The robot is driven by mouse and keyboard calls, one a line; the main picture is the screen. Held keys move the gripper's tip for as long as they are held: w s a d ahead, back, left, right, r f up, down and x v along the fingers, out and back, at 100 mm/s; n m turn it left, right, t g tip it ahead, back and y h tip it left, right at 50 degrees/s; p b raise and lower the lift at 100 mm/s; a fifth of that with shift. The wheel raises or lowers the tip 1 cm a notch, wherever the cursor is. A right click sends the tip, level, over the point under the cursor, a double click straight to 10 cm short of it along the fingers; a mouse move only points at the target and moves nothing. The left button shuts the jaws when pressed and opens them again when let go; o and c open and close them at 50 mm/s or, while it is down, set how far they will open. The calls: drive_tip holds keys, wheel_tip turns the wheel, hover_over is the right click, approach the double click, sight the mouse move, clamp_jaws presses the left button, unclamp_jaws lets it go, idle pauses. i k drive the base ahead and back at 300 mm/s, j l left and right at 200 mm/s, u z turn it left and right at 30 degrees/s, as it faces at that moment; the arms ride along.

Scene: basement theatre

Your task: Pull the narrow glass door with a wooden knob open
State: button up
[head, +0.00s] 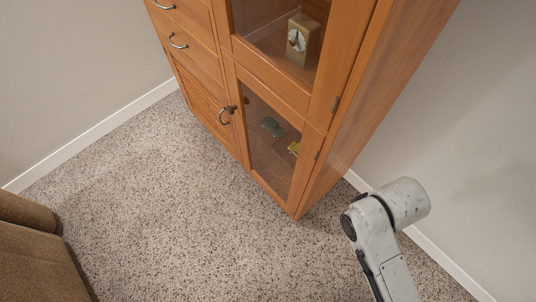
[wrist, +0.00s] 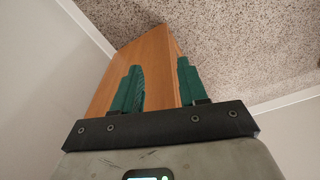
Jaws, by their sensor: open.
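A tall orange-brown wooden cabinet (head: 350,130) stands by the wall. Its lower narrow glass door (head: 310,152) looks shut, with hinges on its right edge. A small dark knob (head: 246,99) shows near that door's upper left; its material is too small to tell. An upper glass door (head: 325,98) sits above it. My gripper (wrist: 159,66) has green fingers that are apart with nothing between them. In the wrist view the cabinet (wrist: 150,60) lies beyond the fingers, seen from one side; no knob shows there. The head view does not show my gripper.
A brown sofa (head: 30,245) stands at the lower left. The speckled carpet (head: 190,220) before the cabinet is clear.

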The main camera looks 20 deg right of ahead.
sight(313, 142)
drive_tip(key=i+j+u, duration=0.25)
drive_tip(key=i, duration=0.25)
drive_tip(key=i+u, duration=0.3)
drive_tip(key=i, duration=0.15)
drive_tip(key=l, duration=0.1)
